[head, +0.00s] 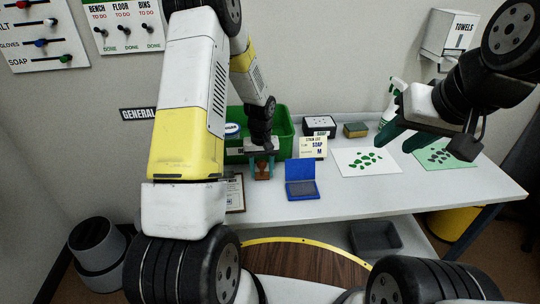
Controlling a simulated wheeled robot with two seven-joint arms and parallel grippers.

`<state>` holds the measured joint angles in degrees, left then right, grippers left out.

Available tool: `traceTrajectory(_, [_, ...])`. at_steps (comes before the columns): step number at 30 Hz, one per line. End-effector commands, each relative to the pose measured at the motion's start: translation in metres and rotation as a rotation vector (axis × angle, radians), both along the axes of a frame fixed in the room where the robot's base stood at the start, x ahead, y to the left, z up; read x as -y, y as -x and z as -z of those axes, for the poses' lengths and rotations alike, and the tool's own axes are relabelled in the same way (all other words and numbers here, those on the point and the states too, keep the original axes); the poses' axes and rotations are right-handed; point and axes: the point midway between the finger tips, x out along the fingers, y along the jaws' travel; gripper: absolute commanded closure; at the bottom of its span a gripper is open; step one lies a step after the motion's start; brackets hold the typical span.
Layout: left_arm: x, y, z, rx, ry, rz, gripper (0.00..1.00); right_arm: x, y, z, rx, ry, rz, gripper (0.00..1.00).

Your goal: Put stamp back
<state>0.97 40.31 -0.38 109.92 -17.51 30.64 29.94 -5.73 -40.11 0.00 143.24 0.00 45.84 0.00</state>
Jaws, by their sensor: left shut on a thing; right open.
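My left gripper (263,168) reaches down over the table and is shut on the stamp (262,175), a small brown block between its teal fingers. Its lower end is close to the tabletop, and I cannot tell whether it touches. An open blue ink pad (301,192) lies just to the right of it, its lid standing up at the back. My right gripper (405,138) is open and empty, held above the table at the right, over the area of the two marked sheets.
A green bin (284,135) stands behind my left gripper. A SOAP card (313,147), black-and-white box (319,126), sponge (356,129) and spray bottle (391,99) line the back. A framed sheet (235,194) lies left. The front-right tabletop is clear.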

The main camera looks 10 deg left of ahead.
Motion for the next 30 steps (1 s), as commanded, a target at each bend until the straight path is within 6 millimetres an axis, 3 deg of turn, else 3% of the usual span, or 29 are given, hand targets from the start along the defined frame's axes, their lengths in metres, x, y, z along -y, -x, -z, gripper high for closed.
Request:
traceTrajectory(1, [0.0,0.0,0.002,-0.001,0.0,0.0,0.92,0.0,0.0,0.0,0.0,0.0,0.0,0.59])
traceTrajectory(2, [0.0,0.0,0.001,0.0,0.0,0.0,0.48,0.0,0.0,0.0,0.0,0.0,0.0,0.59])
traceTrajectory(4, [0.0,0.0,0.001,0.0,0.0,0.0,0.34,0.0,0.0,0.0,0.0,0.0,0.0,0.59])
traceTrajectory(5, [0.0,0.0,0.001,0.0,0.0,0.0,0.32,0.0,0.0,0.0,0.0,0.0,0.0,0.59])
traceTrajectory(17, [0.0,0.0,-0.006,0.001,0.0,0.0,0.32,0.0,0.0,0.0,0.0,0.0,0.0,0.59])
traceTrajectory(30, [0.0,-0.001,-0.093,0.004,0.0,0.0,0.32,0.0,0.0,0.0,0.0,0.0,0.0,0.59])
